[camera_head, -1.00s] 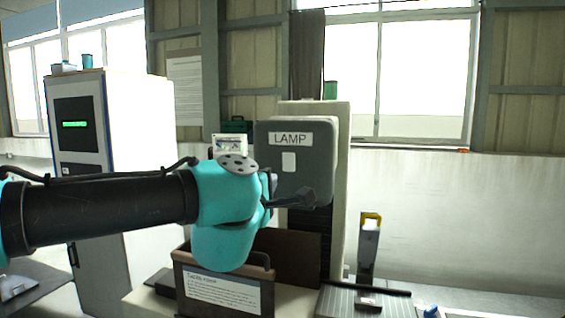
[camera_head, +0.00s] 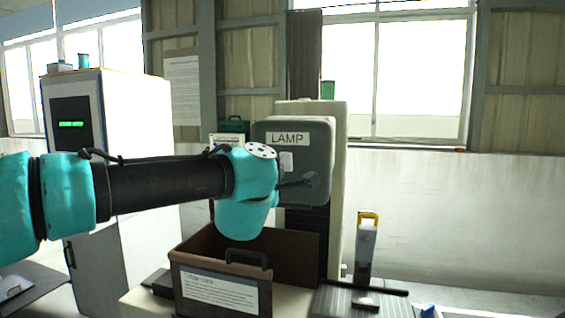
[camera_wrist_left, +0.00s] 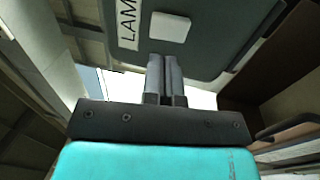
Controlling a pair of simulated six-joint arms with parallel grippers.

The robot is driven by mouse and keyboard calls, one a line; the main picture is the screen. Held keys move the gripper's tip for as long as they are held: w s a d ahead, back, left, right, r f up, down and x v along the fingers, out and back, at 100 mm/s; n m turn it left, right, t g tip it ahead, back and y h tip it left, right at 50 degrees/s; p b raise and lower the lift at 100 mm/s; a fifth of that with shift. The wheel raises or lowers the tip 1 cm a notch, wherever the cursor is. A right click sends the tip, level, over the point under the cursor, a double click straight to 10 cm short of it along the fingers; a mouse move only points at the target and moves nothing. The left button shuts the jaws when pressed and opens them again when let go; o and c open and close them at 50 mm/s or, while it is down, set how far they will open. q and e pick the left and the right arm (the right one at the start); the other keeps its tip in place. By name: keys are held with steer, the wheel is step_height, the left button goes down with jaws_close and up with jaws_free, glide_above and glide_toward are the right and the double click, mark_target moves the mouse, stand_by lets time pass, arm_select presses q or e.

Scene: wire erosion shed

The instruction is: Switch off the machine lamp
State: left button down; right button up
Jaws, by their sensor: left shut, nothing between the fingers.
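The grey lamp box (camera_head: 318,150) with a "LAMP" label is on the front of the pale machine column. Its light rocker switch (camera_head: 287,162) sits below the label; I cannot tell which way it is tipped. My left gripper (camera_head: 312,180) is shut and empty, in front of the box, a little below and right of the switch in the head view. In the left wrist view the shut fingers (camera_wrist_left: 166,78) point toward the box face, with the white switch (camera_wrist_left: 170,27) just beyond their tips. Contact does not show. My right gripper is not in view.
An open brown box (camera_head: 219,290) with a handle and paper label stands below my left arm. A white cabinet (camera_head: 125,180) with a green display is at the left. A yellow-topped grey device (camera_head: 367,240) stands at the right.

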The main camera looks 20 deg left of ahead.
mark_target(285, 157)
arm_select(q)
steer(key=w, duration=0.4)
steer(key=w+r, duration=0.1)
steer(key=w, duration=0.1)
steer(key=shift+w, duration=0.2)
steer(key=shift+w, duration=0.1)
steer(key=shift+w+r, duration=0.1)
steer(key=s+r, duration=0.2)
steer(key=s, duration=1.2)
steer(key=shift+r, duration=0.15)
